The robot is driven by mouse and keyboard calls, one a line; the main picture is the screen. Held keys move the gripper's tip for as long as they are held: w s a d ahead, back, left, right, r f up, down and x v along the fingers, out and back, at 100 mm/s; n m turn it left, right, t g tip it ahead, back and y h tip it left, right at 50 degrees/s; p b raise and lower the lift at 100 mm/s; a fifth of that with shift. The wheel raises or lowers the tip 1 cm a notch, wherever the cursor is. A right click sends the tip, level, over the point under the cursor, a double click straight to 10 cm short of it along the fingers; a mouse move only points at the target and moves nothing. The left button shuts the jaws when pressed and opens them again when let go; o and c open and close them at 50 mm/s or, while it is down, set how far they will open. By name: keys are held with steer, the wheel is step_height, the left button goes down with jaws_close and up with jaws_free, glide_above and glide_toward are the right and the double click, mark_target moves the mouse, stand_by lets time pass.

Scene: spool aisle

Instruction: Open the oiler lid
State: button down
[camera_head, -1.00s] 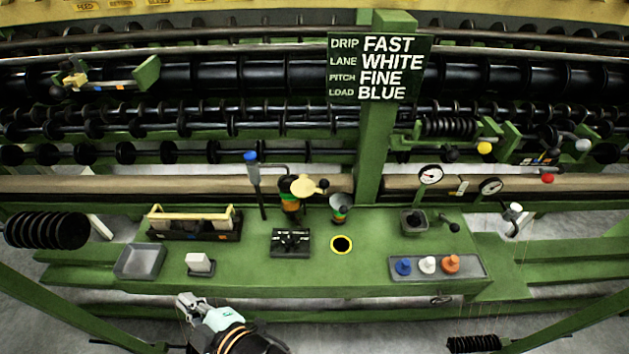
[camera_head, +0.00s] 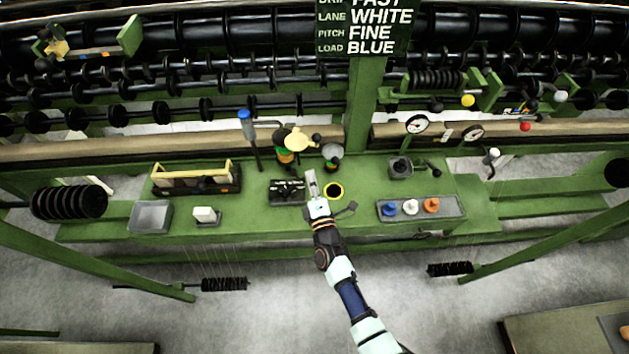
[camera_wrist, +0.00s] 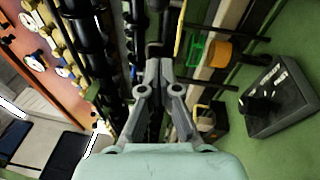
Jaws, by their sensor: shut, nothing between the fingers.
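The oiler (camera_head: 285,157) looks like a dark can with orange and green bands at the back of the green bench. Its cream disc-shaped lid (camera_head: 298,140) has a dark knob at its right side; how far the lid is raised is hard to tell. My gripper (camera_head: 311,174) is over the bench, in front of the oiler and slightly right of it, apart from it. In the wrist view my gripper (camera_wrist: 155,65) has its fingers together with nothing held. An orange part (camera_wrist: 217,53) with green beside it shows there; I cannot tell whether it is the oiler.
A grey banded cup (camera_head: 332,157) stands right of the oiler, and a blue-topped lever (camera_head: 248,135) left of it. A tray (camera_head: 385,210) holds coloured pegs. The bench's front left is partly clear.

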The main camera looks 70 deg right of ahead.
steer(key=w+d+r+b, duration=0.1)
steer(key=w+d+b, duration=0.2)
steer(key=d, duration=0.5)
steer(key=shift+d+r+b, duration=0.25)
steer(key=shift+r+b, duration=0.05)
steer(key=shift+b, duration=0.55)
steer(key=shift+w, duration=0.1)
